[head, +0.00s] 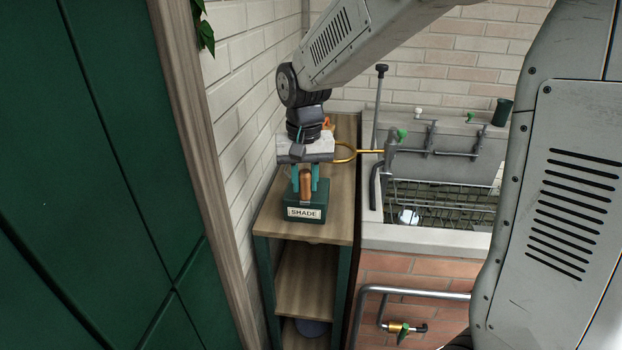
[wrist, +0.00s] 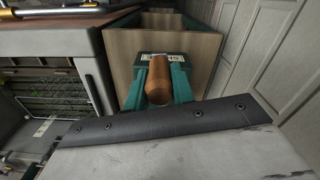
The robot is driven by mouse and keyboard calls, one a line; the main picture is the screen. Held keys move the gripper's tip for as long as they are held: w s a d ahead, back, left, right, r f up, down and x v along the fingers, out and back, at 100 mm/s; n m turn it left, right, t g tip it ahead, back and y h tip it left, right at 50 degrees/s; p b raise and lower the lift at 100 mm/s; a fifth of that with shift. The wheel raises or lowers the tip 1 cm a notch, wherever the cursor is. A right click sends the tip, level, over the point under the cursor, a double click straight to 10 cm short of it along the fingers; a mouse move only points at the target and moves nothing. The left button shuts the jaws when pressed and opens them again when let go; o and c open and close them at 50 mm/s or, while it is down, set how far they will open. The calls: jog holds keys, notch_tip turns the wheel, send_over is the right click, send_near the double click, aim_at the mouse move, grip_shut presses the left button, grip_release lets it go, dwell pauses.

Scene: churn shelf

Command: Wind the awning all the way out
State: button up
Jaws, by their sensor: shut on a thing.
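A dark green box labelled "SHADE" (head: 304,213) stands on top of the narrow wooden shelf unit. A brown wooden crank handle (head: 306,184) rises in front of it. My gripper (head: 306,182) points down at the box, with a teal finger on each side of the handle, shut on it. In the wrist view the handle (wrist: 159,80) sits between the two teal fingers (wrist: 159,85). The crank's arm behind the handle is hidden. The awning itself is not in view.
The wooden shelf unit (head: 335,215) stands against a white brick wall. A stone sink (head: 440,238) with a wire rack and taps is to its right. A brass ring (head: 345,152) shows beside my wrist. A dark green panel (head: 80,180) fills the left.

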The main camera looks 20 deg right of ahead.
aim_at(306, 171)
jog(key=o, duration=1)
jog(key=shift+s, duration=0.15)
jog(key=shift+o, duration=0.2)
notch_tip(306, 171, up, 8)
jog(key=shift+f, duration=0.1)
jog(key=s+d+n, duration=0.1)
jog(key=s+d, duration=0.2)
jog(key=s, duration=1)
jog(key=s+d+n+t, duration=0.1)
jog(key=s+d+n, duration=0.1)
jog(key=s, duration=1.1)
jog(key=shift+d+f, duration=0.2)
jog(key=shift+d, duration=0.4)
